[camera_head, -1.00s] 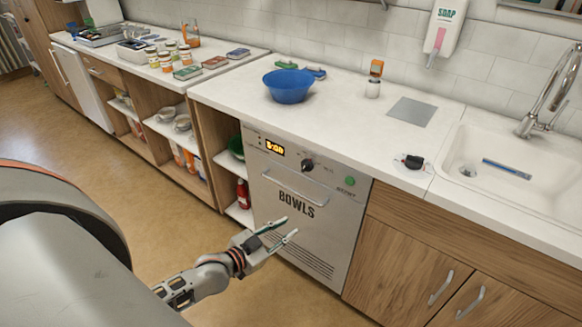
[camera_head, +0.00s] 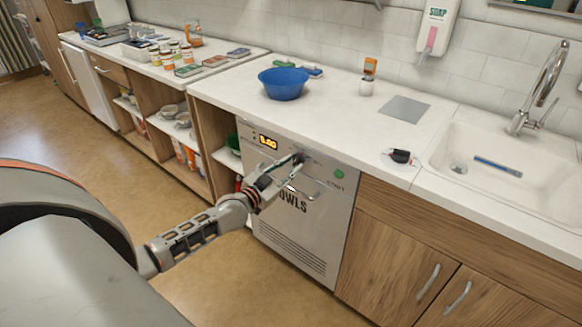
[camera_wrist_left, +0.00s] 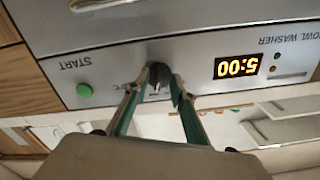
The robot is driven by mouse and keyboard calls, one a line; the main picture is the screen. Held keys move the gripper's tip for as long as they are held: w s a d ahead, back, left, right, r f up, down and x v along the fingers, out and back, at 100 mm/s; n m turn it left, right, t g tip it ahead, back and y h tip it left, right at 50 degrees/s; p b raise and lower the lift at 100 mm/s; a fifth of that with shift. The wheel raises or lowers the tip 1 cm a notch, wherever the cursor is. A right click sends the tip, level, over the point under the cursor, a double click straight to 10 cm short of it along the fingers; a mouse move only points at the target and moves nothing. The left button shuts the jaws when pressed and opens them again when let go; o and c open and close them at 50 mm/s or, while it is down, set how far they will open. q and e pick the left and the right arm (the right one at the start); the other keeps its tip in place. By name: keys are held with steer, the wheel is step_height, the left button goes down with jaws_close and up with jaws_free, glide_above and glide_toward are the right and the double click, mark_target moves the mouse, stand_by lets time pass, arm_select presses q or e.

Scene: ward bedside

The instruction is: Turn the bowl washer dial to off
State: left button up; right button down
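The bowl washer (camera_head: 292,240) is a grey front panel under the counter, lettered BOWLS. Its dark dial (camera_wrist_left: 158,78) shows between my left fingertips in the wrist view, which is upside down. In the head view the dial (camera_head: 299,158) is partly hidden by the gripper. My left gripper (camera_head: 296,164) is open at the panel, with one finger on each side of the dial; whether they touch it I cannot tell. The lit display (camera_wrist_left: 237,66) reads 5:00. The green start button (camera_wrist_left: 84,90) is on the dial's other side. My right gripper is not in view.
The washer's bar handle (camera_head: 318,190) sits just below the dial, close to my fingers. A blue bowl (camera_head: 284,84) stands on the counter above. A sink (camera_head: 500,160) is to the right. Open shelves (camera_head: 176,130) are to the left.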

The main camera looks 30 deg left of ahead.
arm_select(q)
steer(key=shift+w, duration=0.15)
jaws_close()
